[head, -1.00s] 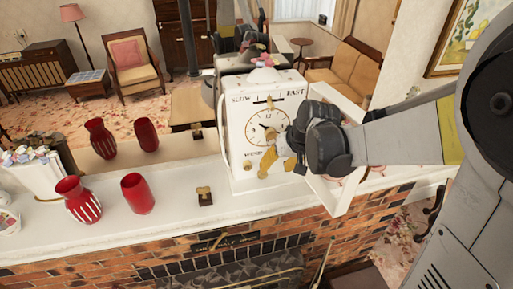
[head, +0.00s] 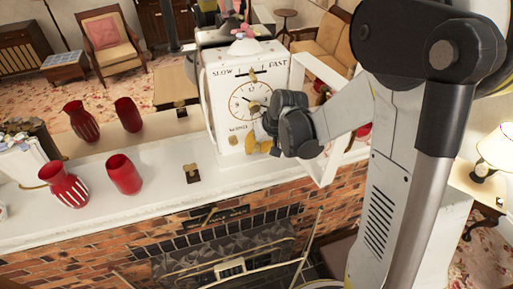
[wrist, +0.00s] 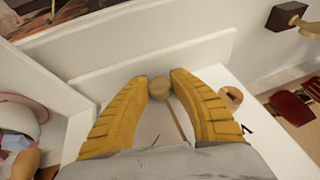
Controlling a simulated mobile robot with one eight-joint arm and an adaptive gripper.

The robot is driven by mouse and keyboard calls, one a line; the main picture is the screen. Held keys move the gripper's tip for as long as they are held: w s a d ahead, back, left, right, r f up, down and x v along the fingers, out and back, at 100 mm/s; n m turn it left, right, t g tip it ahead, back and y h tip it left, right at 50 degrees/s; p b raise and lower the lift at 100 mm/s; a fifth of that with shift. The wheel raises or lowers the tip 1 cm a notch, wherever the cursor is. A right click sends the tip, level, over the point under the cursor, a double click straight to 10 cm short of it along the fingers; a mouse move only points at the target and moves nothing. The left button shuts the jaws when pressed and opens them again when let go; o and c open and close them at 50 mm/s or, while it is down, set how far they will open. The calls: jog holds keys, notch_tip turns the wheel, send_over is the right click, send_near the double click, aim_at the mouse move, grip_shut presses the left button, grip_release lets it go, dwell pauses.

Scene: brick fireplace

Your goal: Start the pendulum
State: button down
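The white clock (head: 218,108) stands upright on the mantel shelf. Its dial (head: 250,100) faces me, with SLOW and FAST lettered above it and a small knob (head: 233,141) below. My gripper (head: 261,149) is low in front of the clock's face. In the wrist view its two yellow fingers (wrist: 159,82) stand a small gap apart. The round pendulum bob (wrist: 159,88) shows between the fingertips, and its thin rod (wrist: 178,120) runs down the picture. I cannot tell whether both fingers press on the bob. The knob also shows in the wrist view (wrist: 230,96), right of the fingers.
A white open frame (head: 338,125) stands close right of the clock, by my wrist. The shelf front drops to the brick fireplace (head: 130,249).

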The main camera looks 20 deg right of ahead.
jog(key=shift+d+f, duration=0.1)
jog(key=shift+d+h+b, duration=0.25)
jog(key=shift+h+b, duration=0.15)
jog(key=shift+b, duration=0.15)
jog(key=c, duration=1.1)
grip_release()
jog(key=v, duration=1.2)
